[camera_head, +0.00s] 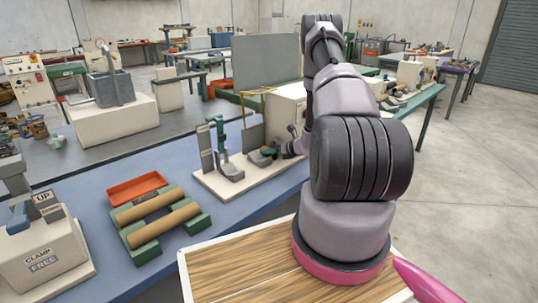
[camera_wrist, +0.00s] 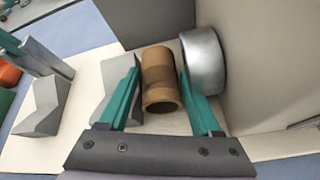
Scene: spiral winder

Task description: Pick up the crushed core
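The crushed core is a brown tube (camera_wrist: 160,80) with a darker, uneven band, in the middle of the wrist view. Its hollow end faces the camera. My gripper (camera_wrist: 160,72) has its two green fingers apart, one on each side of the core; I cannot tell whether they touch it. A silver drum (camera_wrist: 203,62) stands close beside the core, to its right. In the head view my gripper (camera_head: 285,150) is low over the winder's cream base (camera_head: 228,187), mostly hidden by my arm, and the core cannot be made out.
In the head view, two tan cores lie on a green rack (camera_head: 146,255) near an orange tray (camera_head: 136,188). A clamp box (camera_head: 42,262) stands at front left.

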